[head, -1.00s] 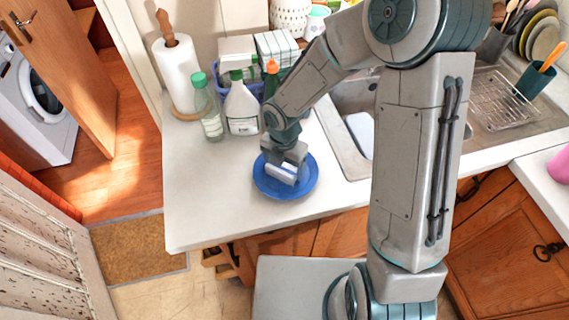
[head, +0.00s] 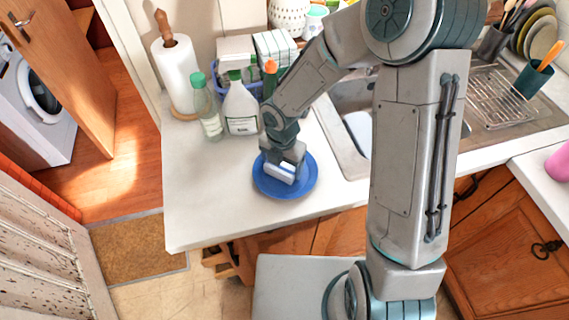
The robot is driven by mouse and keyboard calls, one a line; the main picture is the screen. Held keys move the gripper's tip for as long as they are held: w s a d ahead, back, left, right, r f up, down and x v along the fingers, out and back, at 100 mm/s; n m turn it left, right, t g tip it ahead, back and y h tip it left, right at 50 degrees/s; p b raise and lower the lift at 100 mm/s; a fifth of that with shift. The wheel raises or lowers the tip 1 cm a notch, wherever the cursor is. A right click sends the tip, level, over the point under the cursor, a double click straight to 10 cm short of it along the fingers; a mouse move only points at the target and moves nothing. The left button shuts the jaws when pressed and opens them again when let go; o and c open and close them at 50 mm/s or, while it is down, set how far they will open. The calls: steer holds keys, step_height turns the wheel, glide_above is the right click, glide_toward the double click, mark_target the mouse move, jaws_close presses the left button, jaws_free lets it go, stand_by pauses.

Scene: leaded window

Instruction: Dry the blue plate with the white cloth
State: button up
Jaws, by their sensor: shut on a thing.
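The blue plate (head: 300,188) lies flat on the white counter, near its front edge. My gripper (head: 282,168) points down over the plate and is shut on the white cloth (head: 279,173). The cloth shows as a small white piece between the fingers, low over the middle of the plate. It appears to touch the plate, but the contact itself is hidden. The gripper and wrist cover part of the plate's far side.
Behind the plate stand a green-capped bottle (head: 207,108), a white spray bottle (head: 241,108) and a paper towel roll (head: 176,72). The sink (head: 340,133) is to the right. The counter (head: 205,205) left of the plate is clear.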

steer(key=shift+s+d+p, duration=0.15)
steer(key=shift+s+d, duration=0.1)
steer(key=shift+d, duration=0.25)
steer(key=shift+s+d+p, duration=0.15)
steer(key=shift+s+d, duration=0.1)
steer(key=shift+d, duration=0.25)
steer(key=shift+w+a, duration=0.25)
steer(key=shift+a, duration=0.3)
steer(key=shift+r, duration=0.1)
step_height(320, 180, up, 3)
steer(key=p, duration=0.3)
steer(key=shift+r, duration=2.65)
